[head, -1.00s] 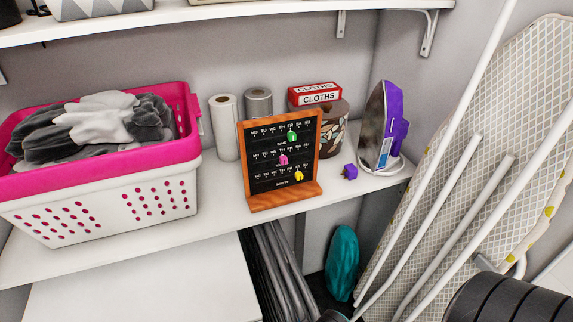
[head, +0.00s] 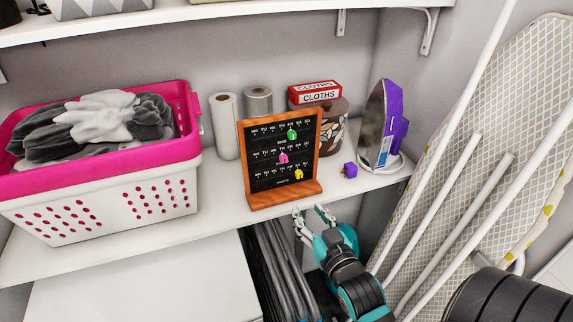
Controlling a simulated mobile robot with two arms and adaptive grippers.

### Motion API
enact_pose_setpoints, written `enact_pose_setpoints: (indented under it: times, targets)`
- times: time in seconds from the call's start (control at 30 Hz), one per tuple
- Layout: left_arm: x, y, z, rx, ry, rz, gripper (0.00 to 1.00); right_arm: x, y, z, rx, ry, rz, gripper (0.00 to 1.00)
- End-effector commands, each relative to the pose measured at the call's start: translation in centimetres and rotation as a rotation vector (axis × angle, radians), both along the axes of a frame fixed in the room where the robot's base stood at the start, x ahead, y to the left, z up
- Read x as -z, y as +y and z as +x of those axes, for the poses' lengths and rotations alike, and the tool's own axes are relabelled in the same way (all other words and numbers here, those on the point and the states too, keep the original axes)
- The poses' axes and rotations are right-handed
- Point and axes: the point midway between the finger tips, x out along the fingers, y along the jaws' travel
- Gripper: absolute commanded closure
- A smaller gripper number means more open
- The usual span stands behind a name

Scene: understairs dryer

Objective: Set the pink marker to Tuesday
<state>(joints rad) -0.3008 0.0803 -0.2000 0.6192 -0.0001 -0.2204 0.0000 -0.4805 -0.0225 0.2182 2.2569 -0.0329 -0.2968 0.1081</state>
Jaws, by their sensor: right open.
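A wooden-framed black board (head: 259,160) stands upright on the white shelf, with three rows of day letters. The pink marker (head: 283,158) sits in the middle row, near the middle of the week, about at TH; the small letters are hard to read. A green marker (head: 292,134) is in the top row and a yellow marker (head: 298,174) in the bottom row, both further right. My right gripper (head: 311,209) is open and empty, just in front of and below the board's lower right base, apart from the markers. My left gripper is not in view.
A pink and white laundry basket (head: 110,205) stands left on the shelf (head: 222,217). Paper rolls (head: 225,125), a cloths box (head: 315,93), a patterned pot and a purple iron (head: 390,130) stand behind and right. An ironing board (head: 480,130) leans at right.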

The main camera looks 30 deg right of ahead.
Motion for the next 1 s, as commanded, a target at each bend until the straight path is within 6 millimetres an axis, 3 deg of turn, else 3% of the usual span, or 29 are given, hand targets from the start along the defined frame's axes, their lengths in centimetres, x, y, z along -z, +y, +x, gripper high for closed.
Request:
enact_pose_setpoints:
  times: [0.1,0.27,0.8,1.0]
  targets:
    - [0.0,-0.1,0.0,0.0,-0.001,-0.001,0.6,-1.2,-0.8,0.2,0.015,-0.072,-0.012,0.58]
    - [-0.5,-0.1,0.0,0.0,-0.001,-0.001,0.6,-1.7,-1.2,1.4,0.017,-0.088,-0.015,0.58]
    - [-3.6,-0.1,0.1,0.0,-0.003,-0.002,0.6,-1.8,-3.8,12.4,0.015,-0.084,-0.014,0.58]
    - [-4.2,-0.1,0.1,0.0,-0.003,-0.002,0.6,-1.6,-4.5,15.5,0.015,-0.083,-0.014,0.58]
